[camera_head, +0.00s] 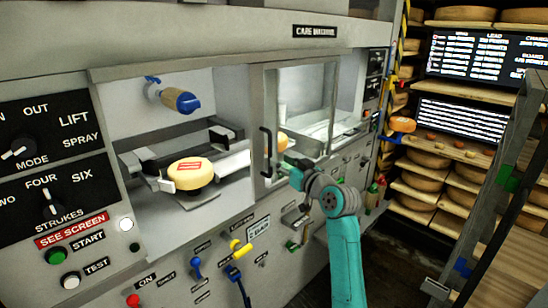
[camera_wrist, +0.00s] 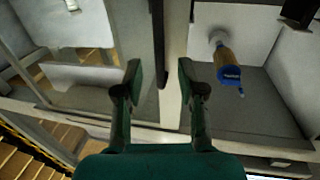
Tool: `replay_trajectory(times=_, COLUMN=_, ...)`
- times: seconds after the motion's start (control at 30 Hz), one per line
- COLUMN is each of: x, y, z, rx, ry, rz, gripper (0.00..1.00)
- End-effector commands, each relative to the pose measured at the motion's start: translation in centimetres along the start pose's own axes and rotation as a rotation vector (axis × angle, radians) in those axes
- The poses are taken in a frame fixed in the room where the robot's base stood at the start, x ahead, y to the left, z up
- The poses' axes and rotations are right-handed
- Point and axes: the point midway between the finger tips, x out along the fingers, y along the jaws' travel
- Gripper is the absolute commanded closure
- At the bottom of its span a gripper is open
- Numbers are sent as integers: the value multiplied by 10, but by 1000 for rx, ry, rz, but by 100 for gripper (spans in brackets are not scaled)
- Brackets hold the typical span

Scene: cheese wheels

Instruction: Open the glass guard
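The glass guard (camera_head: 305,100) is a clear pane in a pale frame at the middle of the machine front. A black upright bar handle (camera_head: 265,152) is on its left edge. The handle also shows in the wrist view (camera_wrist: 158,45), at the top middle. My gripper (camera_head: 284,166) is just right of the handle's lower end in the head view. In the wrist view my gripper (camera_wrist: 158,80) has its two green fingers apart, with no object clasped between them. The handle lies ahead, in line with the gap; contact is not visible. The bay left of the guard is uncovered.
A cheese wheel with a red label (camera_head: 190,174) sits in the left bay, under a blue-tipped nozzle (camera_head: 180,100). Knobs and levers, including a yellow one (camera_head: 240,248), stick out below. Shelves of cheese wheels (camera_head: 420,185) and a dark upright frame (camera_head: 500,190) stand at right.

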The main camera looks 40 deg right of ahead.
Motion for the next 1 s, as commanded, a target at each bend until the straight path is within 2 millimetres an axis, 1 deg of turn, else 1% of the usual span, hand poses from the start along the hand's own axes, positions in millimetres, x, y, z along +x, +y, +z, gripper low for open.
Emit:
replay_trajectory(times=0.03, x=-11, y=1, z=1, rx=0, ry=0, rz=2, gripper=61)
replay_trajectory(times=0.1, x=-22, y=0, z=0, rx=0, ry=0, rz=1, gripper=61)
replay_trajectory(times=0.2, x=-35, y=1, z=0, rx=0, ry=0, rz=2, gripper=61)
replay_trajectory(times=0.33, x=-45, y=0, z=0, rx=0, ry=-1, rz=0, gripper=61)
replay_trajectory(times=0.5, x=-49, y=0, z=0, rx=0, ry=0, rz=0, gripper=61)
replay_trajectory(times=1.0, x=-49, y=0, z=0, rx=0, ry=0, rz=0, gripper=61)
